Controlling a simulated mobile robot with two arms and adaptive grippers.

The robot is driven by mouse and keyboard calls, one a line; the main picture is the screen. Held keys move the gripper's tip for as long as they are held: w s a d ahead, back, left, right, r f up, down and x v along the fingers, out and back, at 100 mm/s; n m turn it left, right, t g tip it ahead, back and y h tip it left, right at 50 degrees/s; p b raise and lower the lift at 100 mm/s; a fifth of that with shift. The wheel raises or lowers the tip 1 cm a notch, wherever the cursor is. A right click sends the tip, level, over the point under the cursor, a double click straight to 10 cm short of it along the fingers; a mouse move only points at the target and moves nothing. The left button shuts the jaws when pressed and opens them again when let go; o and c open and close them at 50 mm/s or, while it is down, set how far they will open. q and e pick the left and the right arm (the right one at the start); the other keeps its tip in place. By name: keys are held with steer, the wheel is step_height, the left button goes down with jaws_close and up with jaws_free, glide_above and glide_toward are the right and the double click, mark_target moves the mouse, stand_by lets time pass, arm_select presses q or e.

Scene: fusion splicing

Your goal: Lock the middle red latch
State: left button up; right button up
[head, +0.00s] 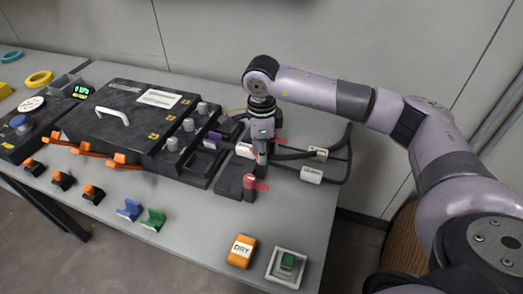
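My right gripper (262,158) points straight down at the right end of the dark equipment on the table. It is small and seen from the side, so I cannot tell whether its fingers are open or shut. Just below it, a red latch part (249,182) stands on a low dark block (230,185). A flat red piece (263,186) shows right beside it. Another bit of red shows behind the gripper, partly hidden. I cannot tell which red part is the middle latch, or whether the gripper touches one. My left gripper is not in view.
A black case (118,112) with a white handle and grey knobs (172,144) stands left of the gripper. Dark cables with white labels (311,175) lie to the right. An orange "DRY" block (241,251) and a green button (287,262) sit near the front edge (190,253).

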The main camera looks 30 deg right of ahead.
steer(key=o, duration=0.4)
steer(key=shift+r, duration=0.1)
steer(key=r, duration=1.1)
steer(key=shift+s+r, duration=0.2)
steer(key=shift+r, duration=0.2)
